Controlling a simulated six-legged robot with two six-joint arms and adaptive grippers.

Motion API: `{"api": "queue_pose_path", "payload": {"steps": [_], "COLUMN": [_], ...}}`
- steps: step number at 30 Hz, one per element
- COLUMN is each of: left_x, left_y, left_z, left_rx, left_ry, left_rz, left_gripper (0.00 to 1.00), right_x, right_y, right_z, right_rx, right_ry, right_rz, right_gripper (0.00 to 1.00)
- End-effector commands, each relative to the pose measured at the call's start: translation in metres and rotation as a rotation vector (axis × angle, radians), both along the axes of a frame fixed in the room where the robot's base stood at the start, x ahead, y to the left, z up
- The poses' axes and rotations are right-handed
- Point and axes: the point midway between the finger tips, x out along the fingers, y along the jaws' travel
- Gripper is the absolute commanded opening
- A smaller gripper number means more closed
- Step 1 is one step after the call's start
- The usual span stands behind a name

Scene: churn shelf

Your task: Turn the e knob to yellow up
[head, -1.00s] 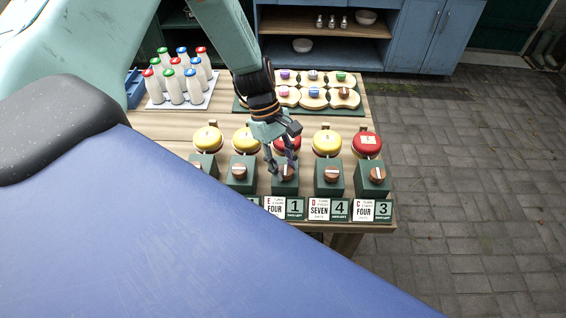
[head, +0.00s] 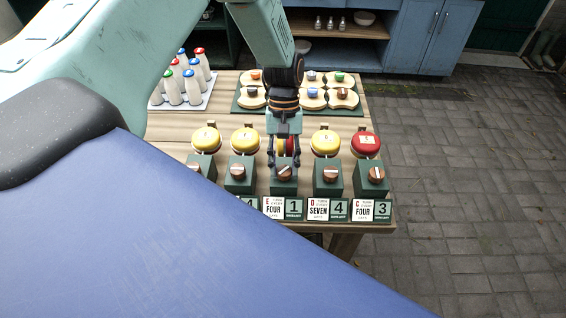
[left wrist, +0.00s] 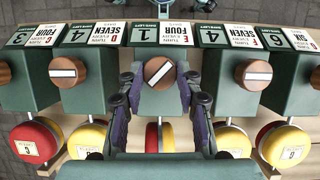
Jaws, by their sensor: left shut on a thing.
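The e knob (head: 284,172) is a round brown knob with a white bar, on a green block behind the E card (head: 274,207). In the left wrist view the knob (left wrist: 160,72) shows upside down, its bar slanted. My left gripper (head: 284,160) points down at it, its fingers (left wrist: 160,92) on either side and shut on it. The wheel behind (head: 286,146) stands about edge-on, red on one side and yellow on the other; the wrist view shows both colours (left wrist: 152,137). The gripper partly hides it in the head view. My right gripper is not in view.
Close to the right are the D knob (head: 327,174) with a yellow-topped wheel (head: 326,142) and the C knob (head: 375,174) with a red-topped one (head: 366,145). More knobs stand left. Milk bottles (head: 193,85) and a green tray (head: 354,109) are behind.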

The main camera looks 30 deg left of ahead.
Motion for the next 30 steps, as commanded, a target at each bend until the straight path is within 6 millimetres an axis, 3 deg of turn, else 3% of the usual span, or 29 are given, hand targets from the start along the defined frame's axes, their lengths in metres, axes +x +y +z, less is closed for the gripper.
{"api": "queue_pose_path", "payload": {"steps": [18,30], "left_x": [-0.0027,-0.0034], "left_y": [-0.0043,-0.0051], "left_z": [-0.0020,-0.0024], "left_rx": [-0.002,-0.003], "left_ry": [0.009,0.010], "left_rz": [-0.565,-0.782], "left_gripper": [0.03,0.03], "right_x": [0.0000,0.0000], "right_y": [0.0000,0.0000], "right_z": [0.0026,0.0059], "right_rx": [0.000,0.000], "right_ry": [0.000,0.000], "right_rz": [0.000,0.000], "right_gripper": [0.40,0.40]}}
